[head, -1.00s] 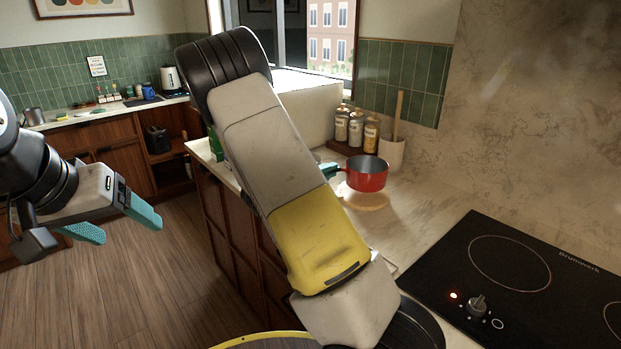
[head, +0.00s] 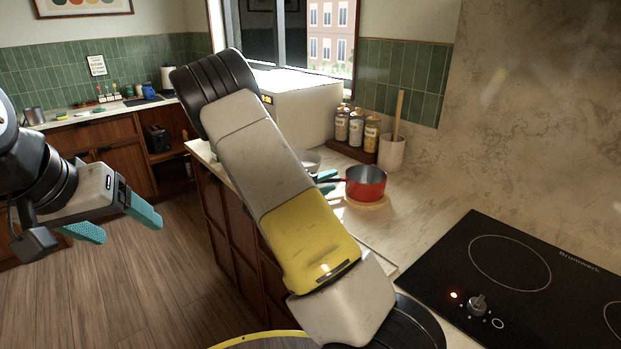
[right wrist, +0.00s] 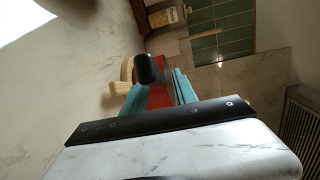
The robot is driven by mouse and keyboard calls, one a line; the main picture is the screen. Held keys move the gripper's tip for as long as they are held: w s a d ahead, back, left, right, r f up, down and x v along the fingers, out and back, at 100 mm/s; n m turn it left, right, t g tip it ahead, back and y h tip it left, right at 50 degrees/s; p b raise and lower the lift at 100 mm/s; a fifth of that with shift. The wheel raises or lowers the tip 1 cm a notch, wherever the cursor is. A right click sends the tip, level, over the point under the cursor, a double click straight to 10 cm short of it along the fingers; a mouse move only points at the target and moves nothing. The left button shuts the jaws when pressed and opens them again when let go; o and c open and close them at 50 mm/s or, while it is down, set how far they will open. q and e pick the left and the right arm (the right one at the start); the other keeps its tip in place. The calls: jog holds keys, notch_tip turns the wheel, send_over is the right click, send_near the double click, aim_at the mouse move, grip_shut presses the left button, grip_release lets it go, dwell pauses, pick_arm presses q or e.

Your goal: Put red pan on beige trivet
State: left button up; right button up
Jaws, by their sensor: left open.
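The red pan (head: 366,184) sits upright on the beige trivet (head: 372,204) on the counter, right of my right arm. Its bottom appears to touch the trivet. My right gripper (head: 325,181) is at the pan's handle, its teal fingers spread on either side. In the right wrist view, the black handle (right wrist: 150,68) and a strip of the red pan (right wrist: 158,96) show between the fingers (right wrist: 158,90). The trivet (right wrist: 127,68) is partly hidden there. My left gripper (head: 130,232) is open and empty over the floor at left.
Several jars (head: 356,128) and a utensil crock (head: 391,152) stand behind the pan. A pale bowl (head: 309,160) is partly hidden by my right arm. A black cooktop (head: 510,275) lies at right, with bare counter (head: 425,212) between it and the trivet.

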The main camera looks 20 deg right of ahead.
jog(key=shift+r, duration=0.2)
jog(key=v, duration=1.1)
jog(key=shift+s+a, duration=0.1)
jog(key=shift+a, duration=0.25)
jog(key=w+n+y, duration=0.1)
jog(key=w+a+n+y, duration=0.1)
jog(key=y, duration=0.1)
jog(key=w+n+t+y, duration=0.1)
jog(key=shift+w+a+y, duration=0.35)
jog(key=shift+a+y, duration=0.05)
jog(key=s+a+r+n+t+y, duration=0.2)
jog(key=s+a+r+n+y, duration=0.1)
jog(key=a+r+n+y, duration=0.85)
jog(key=s+d+r+n+g+y, duration=0.1)
jog(key=s+r+n+y, duration=0.15)
jog(key=s+n, duration=0.35)
jog(key=s+d+r+n+g+y, duration=0.1)
jog(key=s+r+n+g, duration=0.15)
jog(key=s+n, duration=0.35)
jog(key=s+d+f+n+g+h, duration=0.1)
jog(key=s+d+n, duration=0.4)
jog(key=s, duration=0.7)
jog(key=shift+s+d+h, duration=0.4)
jog(key=shift+h, duration=0.4)
jog(key=shift+f, duration=0.1)
